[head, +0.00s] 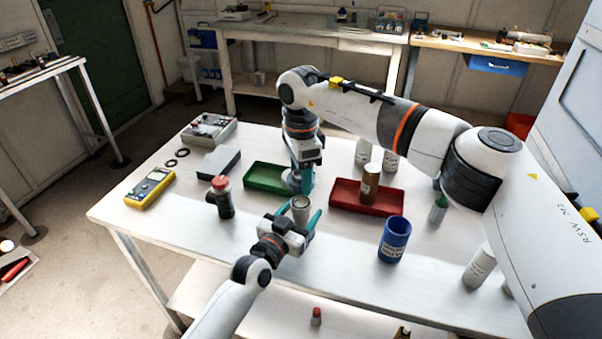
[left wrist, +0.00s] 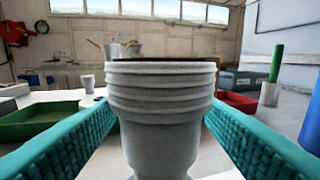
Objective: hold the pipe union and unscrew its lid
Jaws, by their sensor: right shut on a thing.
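The pipe union (head: 299,212) is a grey round body standing upright on the white table. In the left wrist view the union (left wrist: 162,110) shows bare threads at its top and a dark open rim, with no lid on it. My left gripper (head: 295,216) is open, with its teal fingers on either side of the union and a gap beside it. My right gripper (head: 301,182) points down behind the union, at the green tray's right end, shut on a grey round piece, apparently the lid (head: 290,180). Its fingers partly hide that piece.
A green tray (head: 250,183) lies behind left, and a red tray (head: 345,204) with a brown bottle (head: 370,182) behind right. A dark red-capped bottle (head: 221,200) stands left, a blue cup (head: 394,240) right. A yellow multimeter (head: 150,188) lies far left. The front left table is clear.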

